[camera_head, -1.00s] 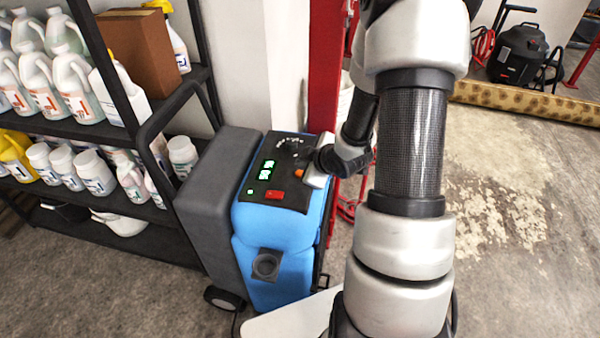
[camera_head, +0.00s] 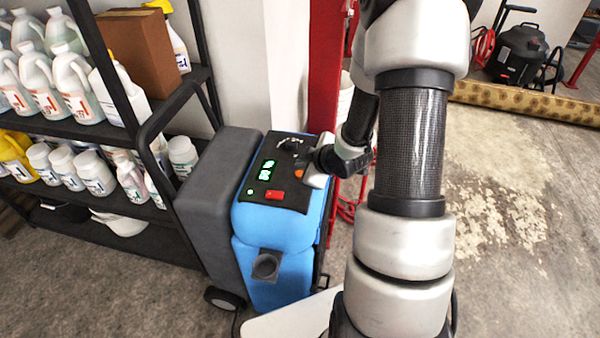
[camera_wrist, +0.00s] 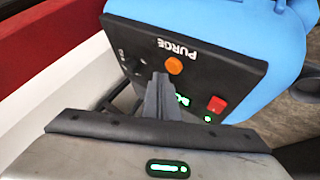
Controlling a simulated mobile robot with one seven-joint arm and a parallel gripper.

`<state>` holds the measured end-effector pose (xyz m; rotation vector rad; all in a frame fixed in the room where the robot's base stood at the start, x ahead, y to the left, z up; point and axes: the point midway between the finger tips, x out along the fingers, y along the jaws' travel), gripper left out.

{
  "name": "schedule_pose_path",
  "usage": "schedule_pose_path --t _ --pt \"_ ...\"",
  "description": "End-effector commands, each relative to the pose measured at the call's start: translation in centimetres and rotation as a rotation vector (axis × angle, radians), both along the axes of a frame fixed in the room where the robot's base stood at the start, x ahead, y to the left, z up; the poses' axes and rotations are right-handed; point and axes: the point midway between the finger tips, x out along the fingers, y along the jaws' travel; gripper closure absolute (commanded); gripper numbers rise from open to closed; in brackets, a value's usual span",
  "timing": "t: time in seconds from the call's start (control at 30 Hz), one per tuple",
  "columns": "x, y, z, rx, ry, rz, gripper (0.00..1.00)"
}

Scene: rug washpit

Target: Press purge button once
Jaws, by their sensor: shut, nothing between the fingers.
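The purge button is a round orange button (camera_wrist: 174,65) beside the word PURGE on the black control panel (camera_wrist: 215,72) of a blue machine. In the wrist view my gripper (camera_wrist: 160,80) is shut and empty. Its dark fingertips show just below and left of the button in the picture, close to the panel; I cannot tell if they touch it. In the head view the orange button (camera_head: 299,173) shows at the panel's right side, next to my silver gripper body. The fingertips are hard to make out there.
A red rocker switch (camera_wrist: 216,104) and a green display (camera_head: 266,170) sit on the same panel. A shelf rack (camera_head: 150,132) with bottles stands left of the blue machine (camera_head: 285,222). A red post (camera_head: 325,75) rises behind it. Open floor lies to the right.

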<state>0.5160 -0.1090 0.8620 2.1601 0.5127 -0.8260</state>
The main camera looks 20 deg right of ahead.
Motion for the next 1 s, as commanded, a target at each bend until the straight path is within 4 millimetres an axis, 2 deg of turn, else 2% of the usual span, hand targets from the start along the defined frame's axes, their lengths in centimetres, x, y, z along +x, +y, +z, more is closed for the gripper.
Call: schedule_pose_path --t 0.33,0.6,1.0 --pt "0.01 0.00 -0.07 0.000 0.000 0.000 1.00" --pt "0.00 0.01 -0.93 -0.001 0.000 0.001 1.00" --pt "0.00 0.00 -0.89 0.000 0.000 0.000 1.00"
